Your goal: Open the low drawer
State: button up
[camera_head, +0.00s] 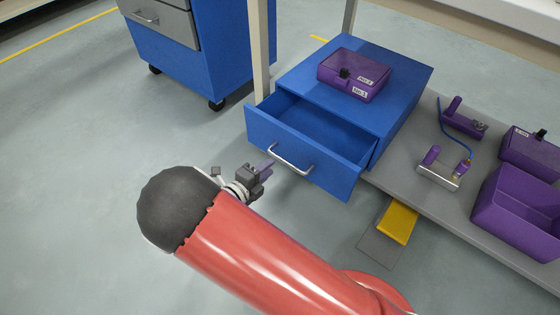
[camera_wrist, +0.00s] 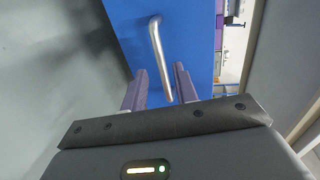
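The blue low drawer (camera_head: 303,150) in the head view is pulled partly out of its blue cabinet (camera_head: 350,95), and its inside shows empty. Its silver bar handle (camera_head: 290,160) is on the front panel. My gripper (camera_head: 268,168) is just in front of the panel, close to the handle's left end. In the wrist view the purple fingers of my gripper (camera_wrist: 160,72) are apart. The handle (camera_wrist: 157,50) lies ahead of the gap between them, its near end reaching down between the fingers. I see no finger closed on it.
A purple box (camera_head: 354,74) sits on the cabinet. A purple bin (camera_head: 518,210) and purple-handled tools (camera_head: 440,168) are on the grey shelf (camera_head: 420,115) at right. A blue wheeled cabinet (camera_head: 205,45) stands behind. The floor at left is clear.

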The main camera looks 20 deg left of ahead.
aim_at(280, 158)
jog(key=b+x, duration=0.1)
jog(key=x, duration=0.5)
jog(key=shift+w+d, duration=0.2)
jog(key=shift+w, duration=0.1)
grip_shut()
